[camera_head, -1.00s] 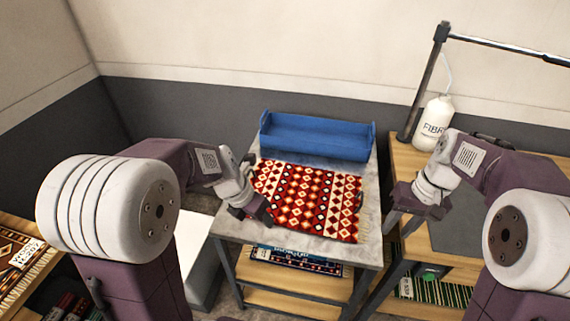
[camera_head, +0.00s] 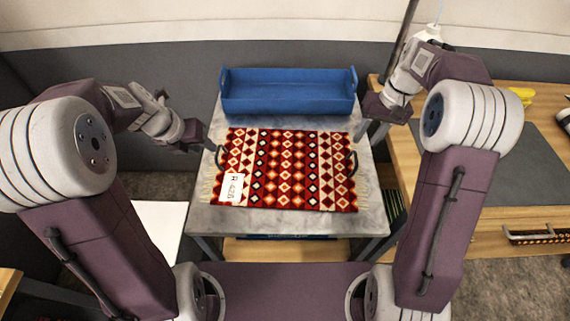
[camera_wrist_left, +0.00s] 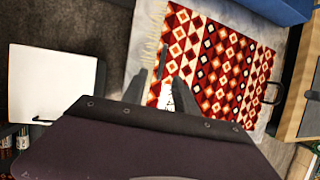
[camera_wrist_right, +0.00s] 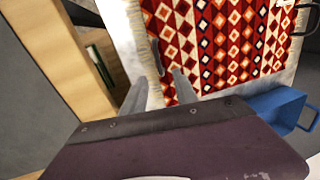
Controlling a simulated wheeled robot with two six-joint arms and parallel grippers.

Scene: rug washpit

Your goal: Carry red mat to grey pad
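The red patterned mat (camera_head: 285,168) lies flat on a grey stone-topped table in the head view. It has pale fringes, a white label, and dark loop handles at its left end (camera_head: 219,157) and right end (camera_head: 352,164). My left gripper (camera_head: 208,143) is open and empty by the mat's left end. My right gripper (camera_head: 361,132) is open and empty by its right end. Both wrist views show the fingers apart near the fringe, with nothing between them. A flat dark grey pad (camera_head: 515,165) lies on the wooden table to the right.
A blue tray (camera_head: 288,92) stands behind the mat on the stone-topped table (camera_head: 290,222). A white panel (camera_head: 158,230) is low at the left.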

